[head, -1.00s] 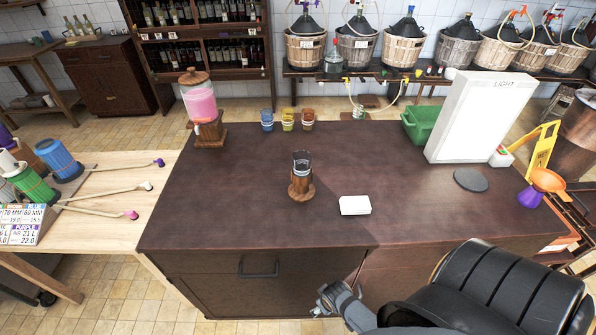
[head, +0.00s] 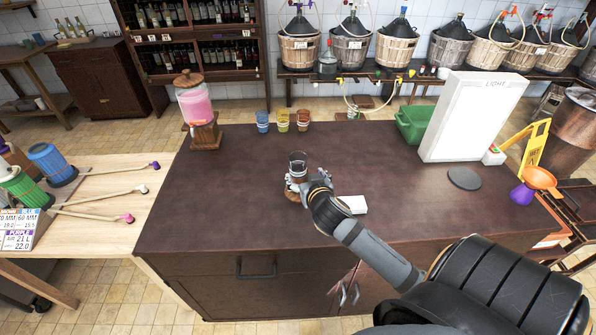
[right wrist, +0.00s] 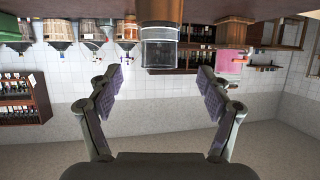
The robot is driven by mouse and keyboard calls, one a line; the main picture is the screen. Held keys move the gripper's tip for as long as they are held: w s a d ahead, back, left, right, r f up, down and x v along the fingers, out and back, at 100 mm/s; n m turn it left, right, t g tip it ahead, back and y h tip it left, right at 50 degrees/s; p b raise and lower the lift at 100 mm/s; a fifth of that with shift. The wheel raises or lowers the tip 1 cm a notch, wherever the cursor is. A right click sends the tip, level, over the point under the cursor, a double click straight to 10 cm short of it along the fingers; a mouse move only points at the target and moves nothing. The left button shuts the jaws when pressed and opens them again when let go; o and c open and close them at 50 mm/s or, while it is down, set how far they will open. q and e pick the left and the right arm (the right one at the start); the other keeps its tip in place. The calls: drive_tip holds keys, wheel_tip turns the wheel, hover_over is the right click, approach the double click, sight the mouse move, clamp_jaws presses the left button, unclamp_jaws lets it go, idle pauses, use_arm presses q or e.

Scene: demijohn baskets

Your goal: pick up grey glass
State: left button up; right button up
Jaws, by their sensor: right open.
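The grey glass (head: 298,160) is a see-through tumbler standing upright on a round wooden stand (head: 292,196) in the middle of the dark counter. In the right wrist view, which is upside down, the glass (right wrist: 159,52) hangs from the top, centred between the finger directions. My right gripper (head: 304,181) is at the near side of the glass, low beside it, and hides part of the stand. In the wrist view its fingers (right wrist: 159,82) are spread wide with nothing held, and a gap shows on both sides of the glass. My left gripper does not show.
A white block (head: 354,204) lies right of the stand. Blue, yellow and orange cups (head: 283,121) and a pink-drink dispenser (head: 197,106) stand behind. A light box (head: 470,116), green bin (head: 412,124) and dark disc (head: 464,179) are at right. The counter's left front is clear.

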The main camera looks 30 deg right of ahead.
sight(300, 169)
drive_tip(key=p+x, duration=0.1)
drive_tip(key=x, duration=0.4)
drive_tip(key=shift+w+d+f, duration=0.1)
drive_tip(key=shift+w+f, duration=0.1)
drive_tip(key=shift+w+d, duration=0.15)
drive_tip(key=shift+w, duration=0.1)
drive_tip(key=p+x, duration=0.1)
drive_tip(key=x, duration=0.2)
drive_tip(key=shift+w+d+f+p, duration=0.15)
drive_tip(key=shift+w+f+p, duration=0.1)
drive_tip(key=shift+f+p, duration=0.15)
drive_tip(key=shift+w+d+f, duration=0.1)
drive_tip(key=shift+w+f, duration=0.15)
drive_tip(key=shift+w, duration=0.1)
drive_tip(key=shift+s+r, duration=0.1)
drive_tip(key=shift+s, duration=0.05)
drive_tip(key=c, duration=1.4)
